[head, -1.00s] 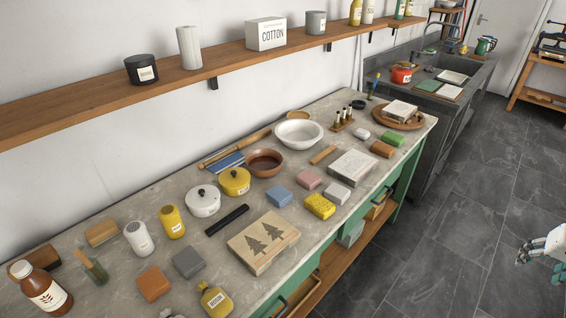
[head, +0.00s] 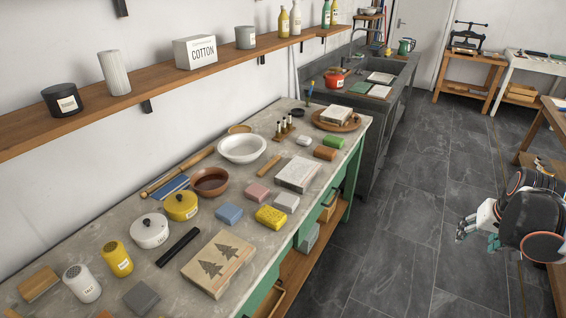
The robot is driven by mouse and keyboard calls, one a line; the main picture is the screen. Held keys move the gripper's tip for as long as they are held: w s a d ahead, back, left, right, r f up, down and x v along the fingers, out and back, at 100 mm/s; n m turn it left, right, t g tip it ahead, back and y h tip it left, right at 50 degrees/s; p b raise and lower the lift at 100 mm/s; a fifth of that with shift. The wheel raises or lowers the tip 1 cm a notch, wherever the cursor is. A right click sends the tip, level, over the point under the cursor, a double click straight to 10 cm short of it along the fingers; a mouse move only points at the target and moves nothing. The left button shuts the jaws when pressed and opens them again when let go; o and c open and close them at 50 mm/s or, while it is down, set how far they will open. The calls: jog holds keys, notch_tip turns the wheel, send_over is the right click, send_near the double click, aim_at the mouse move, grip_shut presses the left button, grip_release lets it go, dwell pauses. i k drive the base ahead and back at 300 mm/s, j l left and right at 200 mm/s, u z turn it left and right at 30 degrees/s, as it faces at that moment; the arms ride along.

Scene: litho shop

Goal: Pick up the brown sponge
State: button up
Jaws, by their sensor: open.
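A brown sponge (head: 325,153) lies on the grey stone worktop (head: 112,246) near its far right end, in the head view. It is a small block with rounded edges, close to the front edge, with a green block (head: 333,141) just beyond it. My gripper (head: 464,229) is at the right of the view, over the floor, well apart from the worktop and the sponge. Its white and teal fingers are small in the picture; it is open, and I see nothing held in it.
Near the sponge are a lithographic stone slab (head: 297,174), a green-grey block (head: 325,143), a white block (head: 303,140) and a round wooden tray (head: 352,126). Yellow (head: 271,217), pink and blue sponges lie nearer. A wall shelf (head: 150,95) runs above. The tiled floor (head: 400,220) beside the bench is clear.

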aim_at(321, 152)
jog(key=i+z, duration=0.4)
jog(key=i, duration=1.65)
